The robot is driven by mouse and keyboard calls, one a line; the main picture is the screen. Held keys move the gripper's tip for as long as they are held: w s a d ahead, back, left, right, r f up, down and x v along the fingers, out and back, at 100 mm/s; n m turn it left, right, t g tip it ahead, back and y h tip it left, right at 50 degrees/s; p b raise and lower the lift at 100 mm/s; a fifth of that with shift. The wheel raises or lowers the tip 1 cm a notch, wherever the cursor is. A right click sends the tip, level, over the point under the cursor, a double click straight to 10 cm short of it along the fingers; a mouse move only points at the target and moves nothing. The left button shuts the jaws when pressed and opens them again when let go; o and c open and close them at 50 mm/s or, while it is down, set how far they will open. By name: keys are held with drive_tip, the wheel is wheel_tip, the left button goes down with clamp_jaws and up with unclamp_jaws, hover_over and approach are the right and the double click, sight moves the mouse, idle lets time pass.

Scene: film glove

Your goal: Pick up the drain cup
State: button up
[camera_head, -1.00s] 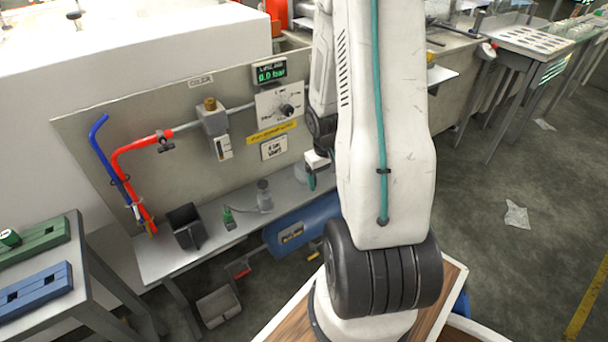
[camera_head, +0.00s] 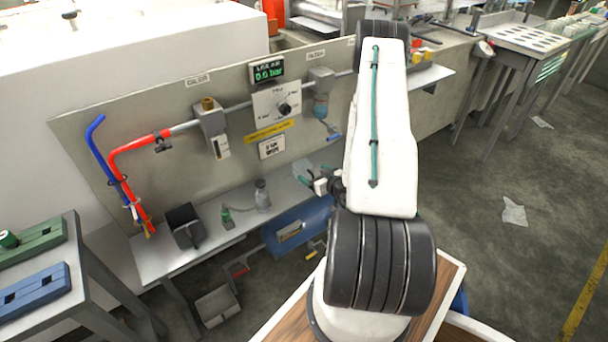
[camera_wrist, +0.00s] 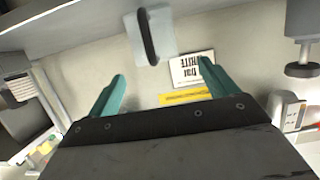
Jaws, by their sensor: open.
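A pale, see-through cup (camera_head: 302,167), which I take to be the drain cup, stands on the grey bench shelf against the panel, below the filter. In the wrist view the cup (camera_wrist: 143,40) is a pale block with a dark upright handle, upside down near the top middle. My gripper (camera_head: 308,178) is just in front of the cup, at shelf height. Its teal fingers (camera_wrist: 160,78) are open and empty in the wrist view. The cup lies beyond the fingertips and between their lines, apart from them. In the head view the gripper partly hides the cup.
The shelf (camera_head: 160,255) also holds a dark bin (camera_head: 186,226), a green bottle (camera_head: 227,217) and a grey bottle (camera_head: 262,196), all to the left. The filter (camera_head: 321,78) hangs on the panel above. A blue tank (camera_head: 290,232) is below the shelf.

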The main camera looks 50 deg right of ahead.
sight(310, 171)
drive_tip(key=x, duration=0.6)
drive_tip(key=shift+w+d+f, duration=0.25)
drive_tip(key=shift+d+f, duration=0.05)
drive_tip(key=shift+d, duration=0.05)
drive_tip(key=c, duration=1.1)
